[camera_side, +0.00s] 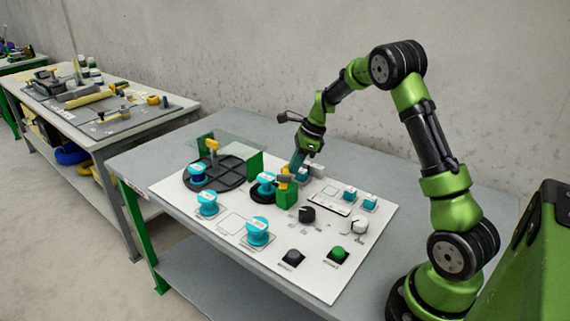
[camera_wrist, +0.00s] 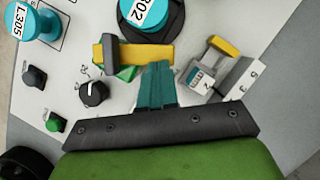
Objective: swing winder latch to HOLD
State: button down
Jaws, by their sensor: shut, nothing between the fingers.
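The winder latch appears to be the yellow bar (camera_wrist: 150,54) with a dark grey upright handle (camera_wrist: 110,54) at its left end in the wrist view. It lies over a green block (camera_side: 287,197) beside the black winder disc (camera_wrist: 172,30), which carries a teal spool (camera_wrist: 143,10) marked 302. My gripper (camera_wrist: 157,66) is shut and empty, its teal fingertips at the near edge of the yellow bar. I cannot tell whether they touch it. In the side view my gripper (camera_side: 297,165) points down just behind the latch. No HOLD marking is readable.
A grey device with a yellow lever (camera_wrist: 224,46) stands right of my fingers in the wrist view. A black knob (camera_wrist: 93,93) is at the left. A large round black plate (camera_side: 228,178), a green post (camera_side: 255,163) and teal spools (camera_side: 257,232) stand on the white board (camera_side: 325,285).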

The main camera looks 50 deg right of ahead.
aim_at(285, 170)
jog(key=shift+w+n, duration=0.4)
jog(key=shift+n, duration=0.4)
jog(key=shift+w+a+n+g+y, duration=0.1)
jog(key=shift+w+n+g+y, duration=0.1)
jog(key=shift+n+g+y, duration=0.15)
jog(key=shift+w+n, duration=0.25)
jog(key=shift+n, duration=0.2)
jog(key=shift+a, duration=0.1)
jog(key=shift+w+a+n+g+y, duration=0.2)
jog(key=shift+w+n+g, duration=0.1)
jog(key=shift+n, duration=0.35)
jog(key=shift+w+a+n+g+y, duration=0.15)
jog(key=shift+w+n+g, duration=0.15)
jog(key=shift+n, duration=0.35)
jog(key=shift+f, duration=0.1)
jog(key=shift+w+a+n+g, duration=0.25)
jog(key=shift+w+n+g, duration=0.05)
jog(key=shift+n, duration=0.5)
jog(key=shift+w+a+n+g, duration=0.25)
jog(key=shift+w+n, duration=0.05)
jog(key=shift+n, duration=0.5)
jog(key=shift+w+a, duration=0.3)
jog(key=shift+d, duration=0.1)
dwell(0.8)
